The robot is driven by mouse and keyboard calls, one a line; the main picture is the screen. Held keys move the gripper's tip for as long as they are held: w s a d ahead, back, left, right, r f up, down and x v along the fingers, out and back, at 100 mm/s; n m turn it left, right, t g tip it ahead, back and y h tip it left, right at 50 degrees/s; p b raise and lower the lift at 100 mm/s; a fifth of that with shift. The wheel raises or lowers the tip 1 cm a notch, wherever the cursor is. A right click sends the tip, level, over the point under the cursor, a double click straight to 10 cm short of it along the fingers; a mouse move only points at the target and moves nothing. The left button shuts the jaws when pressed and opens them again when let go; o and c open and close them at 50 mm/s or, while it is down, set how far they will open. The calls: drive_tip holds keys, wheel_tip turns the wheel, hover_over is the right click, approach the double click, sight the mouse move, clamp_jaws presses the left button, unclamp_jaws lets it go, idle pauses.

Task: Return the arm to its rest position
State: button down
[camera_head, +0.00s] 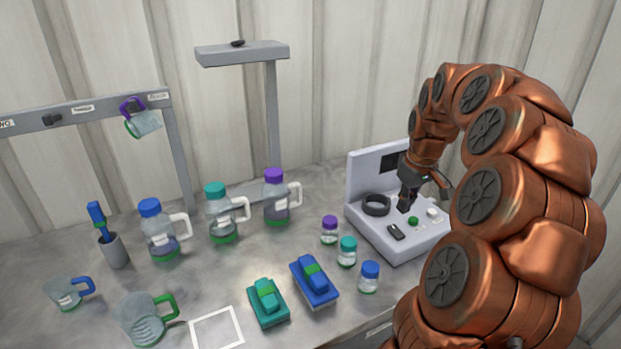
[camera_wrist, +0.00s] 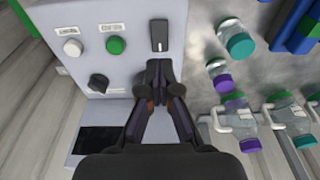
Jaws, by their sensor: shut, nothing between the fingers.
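My copper-coloured arm rises at the right of the head view and bends over to the grey control box (camera_head: 383,242). My gripper (camera_head: 405,207) points down just above the box's sloping panel, with its fingers together and empty. In the wrist view my gripper (camera_wrist: 159,66) has its fingertips close together beside a black rocker switch (camera_wrist: 159,36). I cannot tell whether the fingertips touch the panel. The green button (camera_wrist: 116,45), the white button (camera_wrist: 72,47) and a black knob (camera_wrist: 98,83) lie left of the fingers in that view.
Small jars, one with a teal lid (camera_head: 347,246), stand just left of the box. Jugs, including a purple-lidded jug (camera_head: 277,196), stand farther back. A blue block-shaped item (camera_head: 314,282) and a teal one (camera_head: 267,303) lie in front. A grey shelf stand (camera_head: 243,54) rises behind.

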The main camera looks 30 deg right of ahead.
drive_tip(key=s+a+r+n+g+p, duration=0.1)
drive_tip(key=s+a, duration=0.2)
drive_tip(key=a, duration=0.8)
drive_tip(key=s+a+g, duration=0.1)
drive_tip(key=s+a, duration=0.2)
drive_tip(key=a, duration=0.9)
drive_tip(key=s+a+f, duration=0.2)
drive_tip(key=s+a, duration=0.2)
drive_tip(key=s, duration=0.4)
drive_tip(key=s+a+f+g+p, duration=0.1)
drive_tip(key=s+a+f, duration=0.1)
drive_tip(key=s+a, duration=0.3)
drive_tip(key=s, duration=0.4)
drive_tip(key=shift+s+a+m+g, duration=0.25)
drive_tip(key=shift+s+m+g, duration=0.05)
drive_tip(key=shift+m, duration=0.1)
